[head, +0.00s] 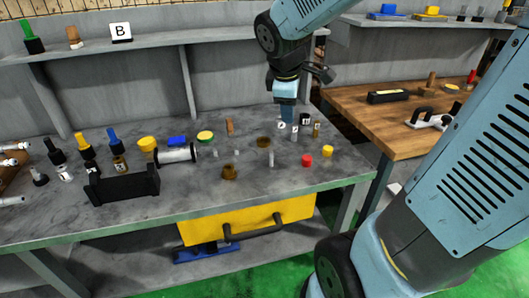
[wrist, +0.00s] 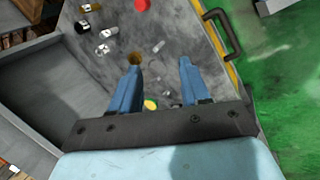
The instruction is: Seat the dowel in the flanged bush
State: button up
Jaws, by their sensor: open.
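My gripper (head: 287,116) hangs low over the back right of the grey bench, pointing down, beside several small labelled cylinders. In the wrist view its two blue fingers (wrist: 160,66) are apart with nothing held between them. A brown flanged piece (head: 229,173), which looks like the flanged bush, stands near the bench's front middle. A similar brown round piece (head: 263,142) lies farther back. A slim upright silver pin (head: 271,160) stands to the right of the front piece and may be the dowel. A brown object (wrist: 134,59) shows by the left fingertip; I cannot tell which.
A red piece (head: 306,160) and a yellow one (head: 328,151) stand near the right front. A black cradle (head: 122,186) and a silver flanged roller (head: 177,155) occupy the left. A shelf (head: 160,41) runs behind. A wooden table (head: 375,106) stands to the right.

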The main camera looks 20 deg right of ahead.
jog(key=w+a+f+n, duration=0.2)
jog(key=w+f+n, duration=0.3)
jog(key=w+n, duration=0.1)
jog(key=n, duration=0.7)
send_near(271, 152)
jog(key=shift+g+h, duration=0.4)
jog(key=shift+h, duration=0.1)
jog(key=shift+w+a+x, duration=0.1)
jog(key=shift+a+x, duration=0.05)
jog(key=shift+x, duration=1.45)
jog(key=shift+w+a+x, duration=0.15)
jog(key=shift+x, duration=1.4)
jog(key=shift+w+a+x, duration=0.1)
jog(key=shift+a+x, duration=0.05)
jog(key=shift+x, duration=1.45)
grip_shut()
